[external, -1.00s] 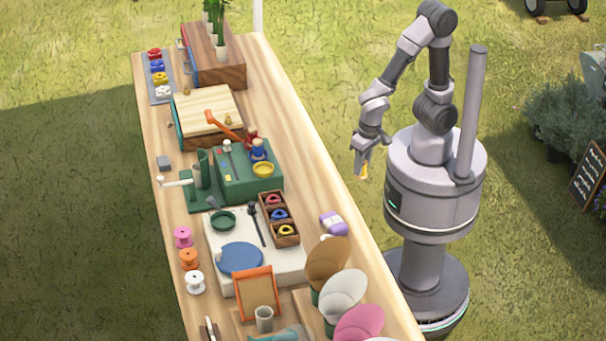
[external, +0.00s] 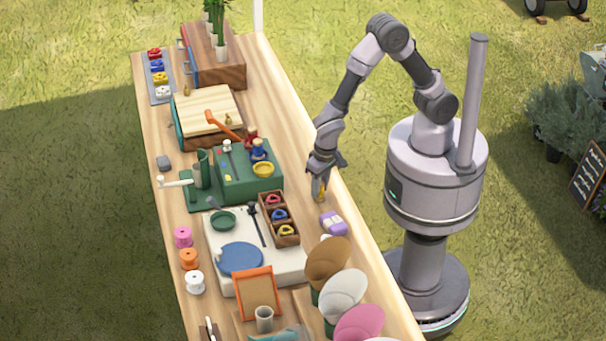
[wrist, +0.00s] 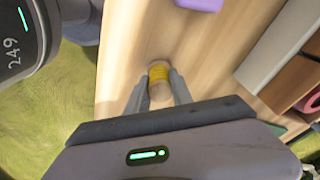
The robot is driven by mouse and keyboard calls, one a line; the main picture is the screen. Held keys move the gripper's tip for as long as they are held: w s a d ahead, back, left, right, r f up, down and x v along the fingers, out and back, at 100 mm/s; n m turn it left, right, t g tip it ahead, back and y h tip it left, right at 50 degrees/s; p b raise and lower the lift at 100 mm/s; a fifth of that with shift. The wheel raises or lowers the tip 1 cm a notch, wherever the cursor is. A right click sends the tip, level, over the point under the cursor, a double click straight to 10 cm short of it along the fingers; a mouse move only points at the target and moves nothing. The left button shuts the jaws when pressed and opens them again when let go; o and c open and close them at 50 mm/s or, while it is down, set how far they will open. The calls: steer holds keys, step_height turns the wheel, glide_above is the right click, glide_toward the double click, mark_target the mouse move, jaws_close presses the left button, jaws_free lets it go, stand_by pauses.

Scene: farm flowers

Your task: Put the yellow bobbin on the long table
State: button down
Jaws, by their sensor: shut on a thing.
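The yellow bobbin (wrist: 158,75) is between my gripper's two fingers in the wrist view, with wood-coloured ends and yellow thread around its middle. My gripper (external: 319,188) is shut on it and points down at the right edge of the long table (external: 310,150). The bobbin also shows small in the external view (external: 319,195), below the fingers. It is over the bare wood of the table or touching it; I cannot tell which.
A purple and white block (external: 333,223) lies just in front of the gripper. Pink, orange and white bobbins (external: 188,258) stand along the far left edge. Bare wood lies around the gripper.

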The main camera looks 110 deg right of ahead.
steer(key=shift+f, duration=0.2)
steer(key=c, duration=1.1)
jaws_free()
steer(key=shift+r, duration=0.15)
step_height(320, 180, up, 12)
steer(key=a+p, duration=0.1)
steer(key=p, duration=0.4)
step_height(320, 180, up, 7)
steer(key=n+t, duration=0.1)
glide_above(323, 184)
steer(key=s+d, duration=0.1)
steer(key=s, duration=0.2)
steer(key=s+r+n+t+y, duration=0.1)
steer(key=s+r+n, duration=0.1)
steer(key=s+r, duration=0.1)
steer(key=s+r+n+t+y, duration=0.1)
steer(key=s+r+n, duration=0.1)
steer(key=s+r, duration=0.2)
steer(key=s+r+n+t+y, duration=0.1)
steer(key=s+r+t, duration=0.1)
steer(key=s, duration=0.3)
steer(key=shift+s+d+r+n, duration=0.1)
steer(key=shift+s+r+n, duration=0.1)
steer(key=shift+r, duration=0.2)
steer(key=shift+s+r+n, duration=0.15)
steer(key=shift+r+n, duration=0.05)
steer(key=shift+r, duration=0.15)
